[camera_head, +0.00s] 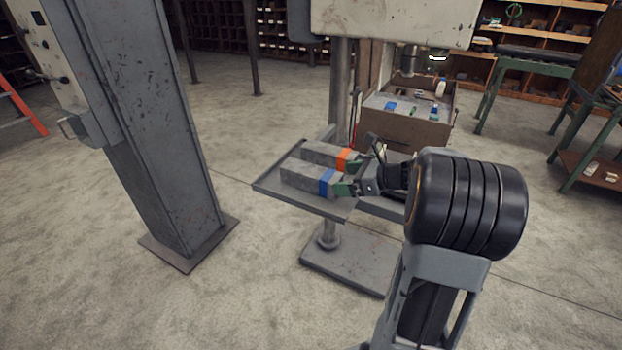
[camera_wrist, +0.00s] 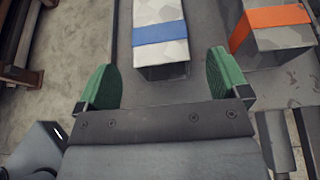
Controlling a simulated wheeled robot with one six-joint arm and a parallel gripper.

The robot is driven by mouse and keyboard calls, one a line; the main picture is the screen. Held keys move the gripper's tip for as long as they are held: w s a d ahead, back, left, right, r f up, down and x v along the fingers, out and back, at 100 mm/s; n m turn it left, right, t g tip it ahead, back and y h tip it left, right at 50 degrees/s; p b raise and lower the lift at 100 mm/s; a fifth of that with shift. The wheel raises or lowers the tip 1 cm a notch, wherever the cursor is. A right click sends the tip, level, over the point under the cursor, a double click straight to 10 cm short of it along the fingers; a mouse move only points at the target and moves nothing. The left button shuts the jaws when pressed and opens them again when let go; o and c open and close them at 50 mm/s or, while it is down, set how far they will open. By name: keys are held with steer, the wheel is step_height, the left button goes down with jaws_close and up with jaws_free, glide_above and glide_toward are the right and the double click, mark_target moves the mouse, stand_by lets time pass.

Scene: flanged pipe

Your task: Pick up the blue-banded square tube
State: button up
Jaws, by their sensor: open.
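The blue-banded square tube (camera_head: 304,180) is grey and lies on a grey metal table (camera_head: 269,185), its near end toward my gripper. In the wrist view the tube (camera_wrist: 158,12) lies ahead and between the lines of my two green fingers. My gripper (camera_wrist: 160,88) is open and empty; the tube's near end is just at or beyond the fingertips. In the head view my gripper (camera_head: 347,180) is at the table's right side, close to the blue band. Part of it is hidden by my own wrist.
A similar tube with an orange band (camera_head: 324,154) lies parallel beside it, right of my right finger in the wrist view (camera_wrist: 277,38). A grey column (camera_head: 150,120) stands at left. A brown box of small items (camera_head: 407,120) is behind. Bare table shows at the front left.

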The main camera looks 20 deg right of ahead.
mark_target(335, 177)
steer(key=shift+x, duration=2.8)
steer(key=shift+r, duration=0.1)
steer(key=c, duration=1.3)
